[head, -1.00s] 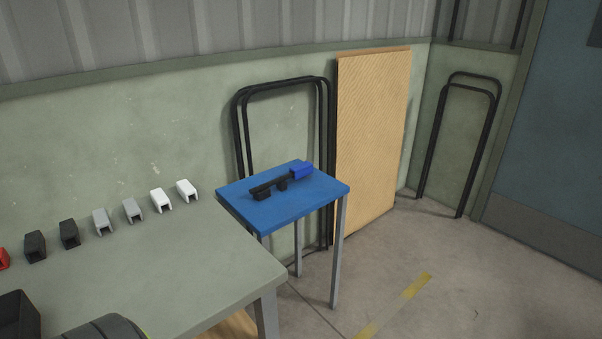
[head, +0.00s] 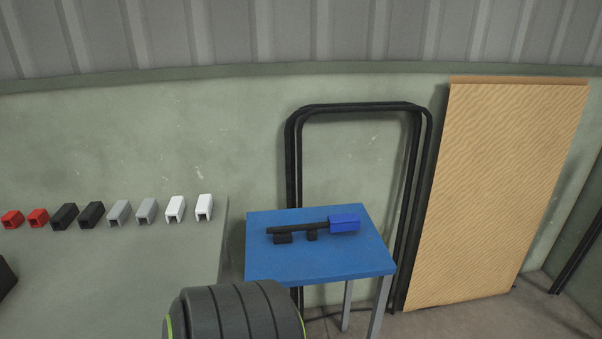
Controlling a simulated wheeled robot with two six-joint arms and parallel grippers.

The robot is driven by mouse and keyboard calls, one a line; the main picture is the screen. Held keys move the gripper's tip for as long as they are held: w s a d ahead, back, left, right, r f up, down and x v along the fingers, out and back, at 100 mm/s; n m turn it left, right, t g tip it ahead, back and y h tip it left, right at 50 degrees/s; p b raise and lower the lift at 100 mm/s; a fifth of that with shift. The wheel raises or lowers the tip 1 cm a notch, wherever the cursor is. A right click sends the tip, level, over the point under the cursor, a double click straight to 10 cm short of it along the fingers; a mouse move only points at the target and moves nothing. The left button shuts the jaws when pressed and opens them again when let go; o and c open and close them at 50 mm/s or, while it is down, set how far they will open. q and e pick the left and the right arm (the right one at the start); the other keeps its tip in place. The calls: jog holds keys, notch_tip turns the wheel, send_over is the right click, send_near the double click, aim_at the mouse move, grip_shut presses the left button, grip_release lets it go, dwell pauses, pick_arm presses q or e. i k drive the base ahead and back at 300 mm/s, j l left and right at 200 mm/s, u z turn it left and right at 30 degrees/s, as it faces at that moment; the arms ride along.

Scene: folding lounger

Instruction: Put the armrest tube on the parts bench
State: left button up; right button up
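A thin black bar (head: 295,228) lies on a small blue-topped table (head: 320,266) in the head view. It has two short black blocks under it and a bright blue block (head: 344,223) at its right end. It may be the armrest tube, but I cannot tell for sure. A grey-green bench (head: 110,265) stands to the left of the blue table; I cannot tell which of the two is the parts bench. Neither of my grippers is in view. A dark ribbed part of my own arm shows at the bottom middle, in front of the blue table.
Several small red, black, grey and white clips (head: 147,211) stand in a row along the bench's back edge. A dark object (head: 6,277) is cut off at the left edge. Black bent-tube frames (head: 291,160) and a tan panel (head: 500,190) lean against the wall.

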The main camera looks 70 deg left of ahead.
aim_at(142, 285)
jog(key=u, duration=0.4)
jog(key=i+u, duration=0.1)
jog(key=u, duration=0.35)
jog(key=l+u, duration=0.1)
jog(key=u, duration=0.3)
jog(key=i+l+u, duration=0.1)
jog(key=u, duration=0.35)
